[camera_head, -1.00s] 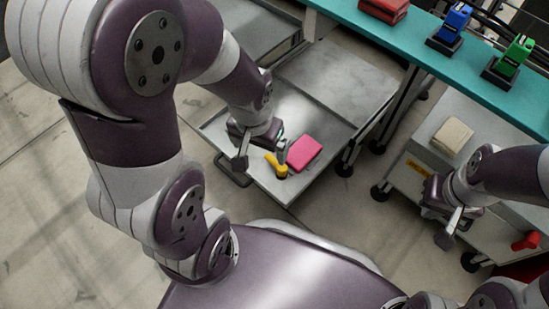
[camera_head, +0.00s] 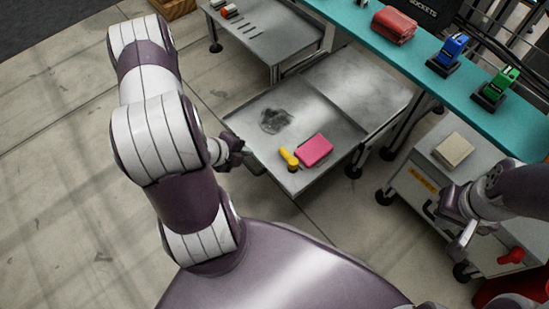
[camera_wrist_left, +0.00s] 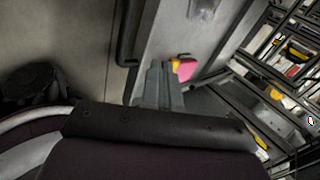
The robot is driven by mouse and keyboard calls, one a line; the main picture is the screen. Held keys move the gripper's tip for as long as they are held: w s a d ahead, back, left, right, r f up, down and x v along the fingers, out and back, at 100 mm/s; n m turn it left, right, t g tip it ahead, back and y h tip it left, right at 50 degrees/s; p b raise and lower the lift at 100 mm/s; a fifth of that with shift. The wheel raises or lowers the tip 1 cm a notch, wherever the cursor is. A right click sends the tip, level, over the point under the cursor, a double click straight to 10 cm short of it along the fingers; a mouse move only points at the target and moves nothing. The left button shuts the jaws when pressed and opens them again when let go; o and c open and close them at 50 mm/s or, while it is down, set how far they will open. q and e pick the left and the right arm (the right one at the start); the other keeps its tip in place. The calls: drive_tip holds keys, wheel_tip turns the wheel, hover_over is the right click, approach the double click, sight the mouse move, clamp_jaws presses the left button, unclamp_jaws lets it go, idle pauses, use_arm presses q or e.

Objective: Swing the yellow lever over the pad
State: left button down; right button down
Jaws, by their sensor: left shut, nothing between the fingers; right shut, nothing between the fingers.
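The yellow lever (camera_head: 288,157) stands at the front part of the low grey cart, its arm pointing up-left from its pivot. The pink pad (camera_head: 314,151) lies just right of it; the lever's arm is beside the pad, not over it. My left gripper (camera_head: 242,155) is shut and empty, left of the lever, near the cart's left edge and apart from the lever. In the left wrist view its fingers (camera_wrist_left: 163,72) partly cover the yellow lever (camera_wrist_left: 175,64), with the pink pad (camera_wrist_left: 188,68) behind. My right gripper (camera_head: 462,244) is shut and empty by the right cart.
The low cart (camera_head: 335,105) has bare metal around a dark smudge. A teal shelf (camera_head: 420,55) carries a red case (camera_head: 394,25), a blue device (camera_head: 452,48) and a green device (camera_head: 497,86). The right cart holds a beige block (camera_head: 453,150) and a red handle (camera_head: 511,257).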

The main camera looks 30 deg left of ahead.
sight(289, 158)
use_arm(q)
drive_tip(key=s+d+m+t, duration=0.1)
drive_tip(key=s+d+m+h, duration=0.1)
drive_tip(key=shift+s+d+r+m+t+h, duration=0.1)
drive_tip(key=shift+d+r+m+t+h, duration=0.1)
drive_tip(key=shift+d+m+t+h, duration=0.15)
drive_tip(key=b+x, duration=0.5)
drive_tip(key=x, duration=0.4)
drive_tip(key=shift+f+b, duration=0.2)
drive_tip(key=shift+b, duration=0.1)
drive_tip(key=shift+w+d+f, duration=0.15)
drive_tip(key=shift+w, duration=0.2)
